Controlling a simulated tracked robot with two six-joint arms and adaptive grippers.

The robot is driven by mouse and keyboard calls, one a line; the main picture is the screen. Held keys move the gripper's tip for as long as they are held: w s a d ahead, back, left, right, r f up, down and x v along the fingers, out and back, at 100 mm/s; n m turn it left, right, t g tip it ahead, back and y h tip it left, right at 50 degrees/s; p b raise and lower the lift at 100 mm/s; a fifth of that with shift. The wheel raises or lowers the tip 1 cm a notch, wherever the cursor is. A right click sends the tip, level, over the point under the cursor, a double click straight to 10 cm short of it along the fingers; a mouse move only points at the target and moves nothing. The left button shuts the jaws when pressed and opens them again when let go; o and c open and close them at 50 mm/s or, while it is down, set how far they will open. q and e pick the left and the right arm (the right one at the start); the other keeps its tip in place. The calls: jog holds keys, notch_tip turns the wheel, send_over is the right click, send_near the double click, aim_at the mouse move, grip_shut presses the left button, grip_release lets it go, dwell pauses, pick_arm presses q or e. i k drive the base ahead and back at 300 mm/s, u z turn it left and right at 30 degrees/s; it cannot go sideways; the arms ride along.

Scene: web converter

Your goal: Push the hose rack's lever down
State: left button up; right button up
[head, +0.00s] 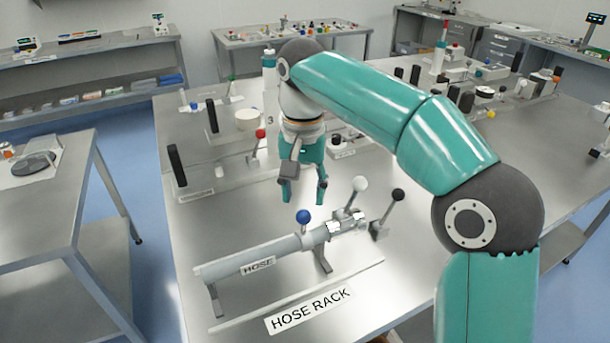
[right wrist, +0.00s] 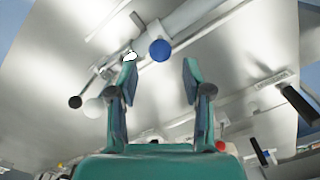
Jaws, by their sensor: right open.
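The hose rack (head: 322,292) stands on the steel table, its name on a plate at the front. A grey pipe marked HOSE (head: 247,267) lies across its supports. Three knobbed levers rise near the pipe's right part: a blue-knobbed lever (head: 303,217), a white-knobbed lever (head: 358,185) and a black-knobbed lever (head: 397,196). My right gripper (head: 304,200) is open and empty, pointing down above the table near the blue knob. In the right wrist view the blue knob (right wrist: 160,50) shows between the fingertips (right wrist: 160,72); contact cannot be told. My left gripper is out of view.
Black upright posts (head: 177,165) and a red-knobbed lever (head: 260,134) stand behind and left of my right gripper. More fixtures (head: 455,60) crowd the table's far right. A side table (head: 45,215) is at left. The tabletop right of the rack is mostly bare.

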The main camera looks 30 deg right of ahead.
aim_at(398, 194)
jog(key=k, duration=1)
